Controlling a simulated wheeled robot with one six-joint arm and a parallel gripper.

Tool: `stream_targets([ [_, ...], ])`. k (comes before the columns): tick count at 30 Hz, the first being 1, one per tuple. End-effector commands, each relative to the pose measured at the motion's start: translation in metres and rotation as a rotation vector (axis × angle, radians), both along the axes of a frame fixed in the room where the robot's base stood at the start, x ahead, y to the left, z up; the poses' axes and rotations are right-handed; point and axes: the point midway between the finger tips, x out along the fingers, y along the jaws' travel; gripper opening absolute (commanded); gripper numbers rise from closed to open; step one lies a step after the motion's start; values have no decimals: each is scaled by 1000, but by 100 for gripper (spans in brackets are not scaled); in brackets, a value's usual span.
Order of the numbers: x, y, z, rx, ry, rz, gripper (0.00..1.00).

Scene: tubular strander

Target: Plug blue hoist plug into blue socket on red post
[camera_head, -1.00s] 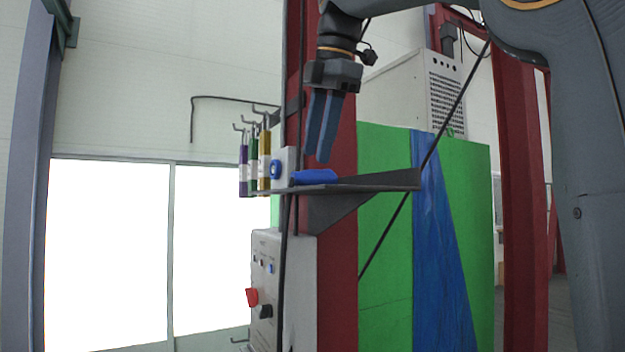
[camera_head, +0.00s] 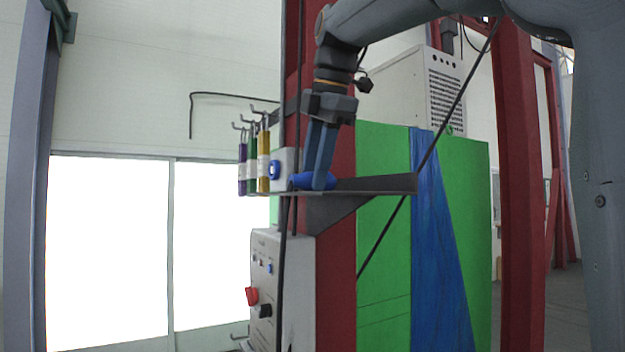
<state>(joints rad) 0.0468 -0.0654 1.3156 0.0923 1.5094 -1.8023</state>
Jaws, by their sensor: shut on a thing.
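The blue hoist plug (camera_head: 299,182) lies on a grey shelf (camera_head: 376,184) fixed to the red post (camera_head: 343,152). My gripper (camera_head: 320,185) points down from above, shut on the plug at shelf height. Its fingers hide part of the plug. The blue socket (camera_head: 274,170) is on a pale box at the post's left side, just left of the plug and apart from it.
Purple, green and yellow tubes (camera_head: 263,160) hang from hooks left of the socket. A grey control box (camera_head: 297,275) with red and black knobs sits below the shelf. A dark cable (camera_head: 283,265) runs down in front of it. A green panel (camera_head: 380,265) stands behind.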

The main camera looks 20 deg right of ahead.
Motion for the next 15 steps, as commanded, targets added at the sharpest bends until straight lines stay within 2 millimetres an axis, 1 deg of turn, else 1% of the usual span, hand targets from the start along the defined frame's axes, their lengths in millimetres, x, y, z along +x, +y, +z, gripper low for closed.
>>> stream_targets([
  [5, 0, 0, 2, 0, 0, 0, 5],
  [8, 1, 0, 8, 0, -2, 0, 5],
  [11, 1, 0, 18, 0, -3, 0, 5],
  [15, 2, 0, 40, 0, -4, 0, 5],
])
